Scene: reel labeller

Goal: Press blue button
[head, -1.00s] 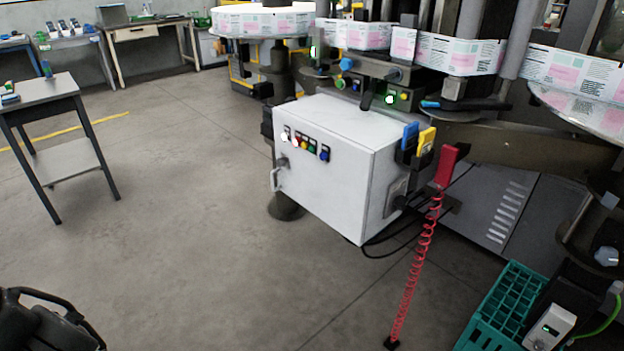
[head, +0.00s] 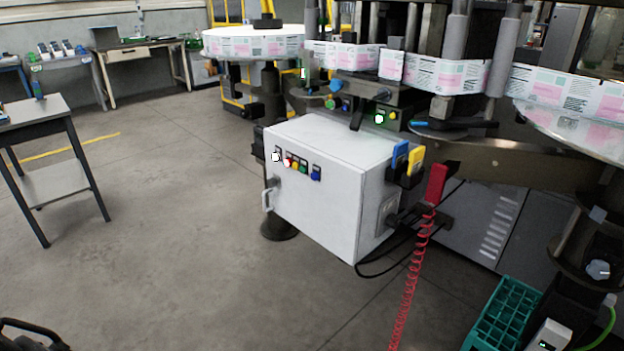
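The blue button (head: 316,173) is the rightmost in a row of buttons on the front of a white control box (head: 337,217). White, red, yellow and green buttons sit to its left. Another small blue button (head: 346,105) shows on the labeller behind the box. A dark part at the bottom left corner, probably my arm or gripper, is cut off by the frame edge, and no fingertips show. It is well apart from the box.
A red coiled cord (head: 414,270) hangs at the box's right, near black cables. A green crate (head: 503,315) stands at the bottom right. A grey table (head: 45,185) stands at the left. The floor (head: 170,250) before the box is clear.

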